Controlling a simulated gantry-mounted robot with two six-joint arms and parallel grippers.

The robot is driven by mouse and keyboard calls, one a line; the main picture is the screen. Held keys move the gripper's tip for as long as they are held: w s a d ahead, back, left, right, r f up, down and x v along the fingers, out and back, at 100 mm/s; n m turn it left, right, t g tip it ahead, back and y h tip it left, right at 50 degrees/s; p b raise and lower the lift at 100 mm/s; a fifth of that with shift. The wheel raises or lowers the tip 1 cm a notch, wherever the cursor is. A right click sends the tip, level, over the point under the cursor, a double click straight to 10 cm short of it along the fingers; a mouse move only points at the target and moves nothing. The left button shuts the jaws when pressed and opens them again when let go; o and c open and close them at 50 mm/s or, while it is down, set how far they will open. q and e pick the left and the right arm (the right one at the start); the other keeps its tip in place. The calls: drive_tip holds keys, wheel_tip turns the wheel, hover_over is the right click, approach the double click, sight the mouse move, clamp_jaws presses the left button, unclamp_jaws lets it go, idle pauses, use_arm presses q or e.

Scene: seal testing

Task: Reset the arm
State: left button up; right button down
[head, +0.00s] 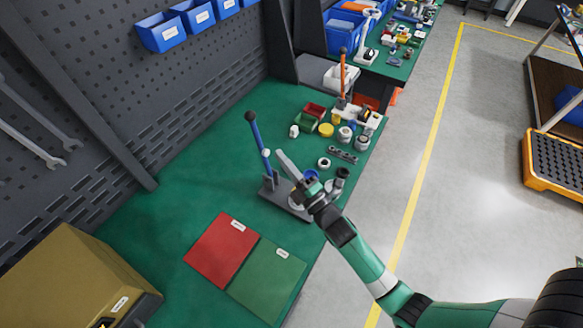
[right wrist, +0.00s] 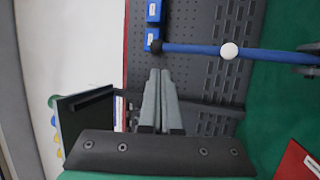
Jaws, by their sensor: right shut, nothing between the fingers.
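My right gripper (head: 281,155) reaches in from the lower right in the head view, above the base of a press (head: 268,183). The press has a blue lever (head: 257,138) with a black knob, standing upright just left of my fingers. In the right wrist view my gripper's two grey fingers (right wrist: 160,75) lie together with nothing between them. The blue lever (right wrist: 195,50) with a white ball crosses beyond the fingertips there, apart from them as far as I can tell. My wrist hides part of the press base. My left gripper is in neither view.
A red mat (head: 222,250) and a green mat (head: 267,279) lie on the green bench. Small parts, including a yellow round one (head: 326,130), stand behind the press. An orange-handled lever (head: 343,75) stands farther back. A tan box (head: 75,280) is at lower left.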

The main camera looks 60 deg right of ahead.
drive_tip(key=v, duration=0.3)
drive_tip(key=shift+s+f, duration=0.1)
drive_tip(key=shift+a, duration=0.1)
